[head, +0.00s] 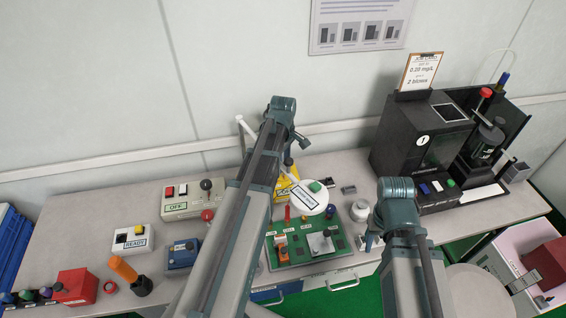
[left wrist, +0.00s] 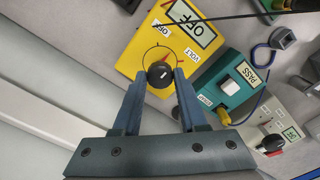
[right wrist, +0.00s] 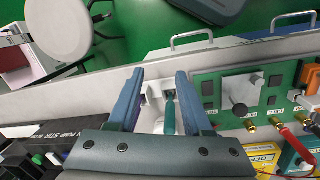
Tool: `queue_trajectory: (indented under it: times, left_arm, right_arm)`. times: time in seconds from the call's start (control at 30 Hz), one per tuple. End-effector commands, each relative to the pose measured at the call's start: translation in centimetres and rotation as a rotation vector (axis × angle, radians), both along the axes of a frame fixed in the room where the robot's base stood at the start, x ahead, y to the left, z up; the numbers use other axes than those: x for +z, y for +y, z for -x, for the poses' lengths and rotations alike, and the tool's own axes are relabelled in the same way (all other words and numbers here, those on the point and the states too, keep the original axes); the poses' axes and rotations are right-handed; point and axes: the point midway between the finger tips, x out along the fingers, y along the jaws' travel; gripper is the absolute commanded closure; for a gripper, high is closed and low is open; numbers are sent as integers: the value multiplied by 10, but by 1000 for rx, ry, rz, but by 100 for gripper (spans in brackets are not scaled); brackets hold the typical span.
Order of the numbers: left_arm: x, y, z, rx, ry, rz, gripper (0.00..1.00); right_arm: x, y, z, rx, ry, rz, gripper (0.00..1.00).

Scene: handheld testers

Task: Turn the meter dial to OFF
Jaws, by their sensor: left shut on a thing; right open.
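The yellow meter (left wrist: 138,50) lies at the top middle of the left wrist view, with its display reading OFF. Its round black dial (left wrist: 160,75) has a light pointer mark and sits by printed OFF and VOLT labels and a red arc. My left gripper (left wrist: 164,80) is shut on the dial, one finger on each side. I cannot tell exactly which label the pointer meets. In the head view the meter (head: 283,188) is mostly hidden behind my left arm. My right gripper (right wrist: 160,76) is open near the table's front edge, around a small white holder with a teal stick.
A teal tester (left wrist: 232,84) reading PASS stands beside the meter, with a dark cable crossing above. A green board (head: 335,254) with switches lies in front. A black machine (head: 420,130) stands at right. Button boxes (head: 190,198) stand at left.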

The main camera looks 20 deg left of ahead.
Motion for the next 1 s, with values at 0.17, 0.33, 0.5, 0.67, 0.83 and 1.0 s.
queue_trajectory:
  times: [0.17,0.33,0.5,0.67,0.83,1.0]
  left_arm:
    - [0,0,0,166,0,0,100]
    - [0,0,0,326,0,0,100]
    - [0,0,0,477,0,0,100]
    - [0,0,0,599,0,0,100]
    - [0,0,0,700,0,0,100]
    - [0,0,0,769,0,0,100]
  right_arm:
    - [0,0,0,0,0,0,50]
    - [0,0,0,0,0,0,50]
    - [0,0,0,0,0,0,50]
    - [0,0,0,0,0,0,50]
    - [0,0,0,0,0,0,50]
    - [0,0,0,0,0,0,50]
